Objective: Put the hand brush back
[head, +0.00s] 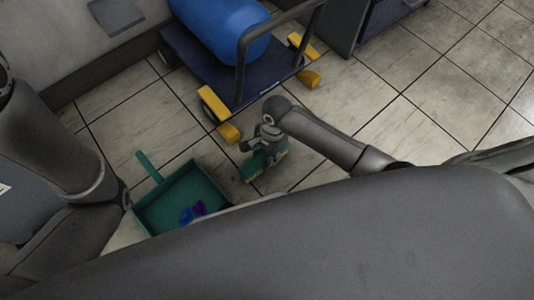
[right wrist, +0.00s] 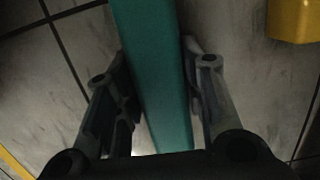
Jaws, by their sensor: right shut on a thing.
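The hand brush (head: 256,165) is green with pale bristles low on it. My right gripper (head: 262,148) is shut on it just above the tiled floor, right of the dustpan. In the right wrist view the brush's green handle (right wrist: 153,70) runs between the two fingers of my right gripper (right wrist: 160,95). The green dustpan (head: 160,215) lies on the floor with its handle pointing up and left, and blue-purple scraps (head: 192,213) lie in it. My left arm comes in at the left, but its gripper is not visible.
A dark blue cart (head: 205,68) with yellow corner pieces carries a blue cylinder (head: 225,30) behind my right gripper. My own body covers the bottom. The tiled floor (head: 430,110) at the right is clear.

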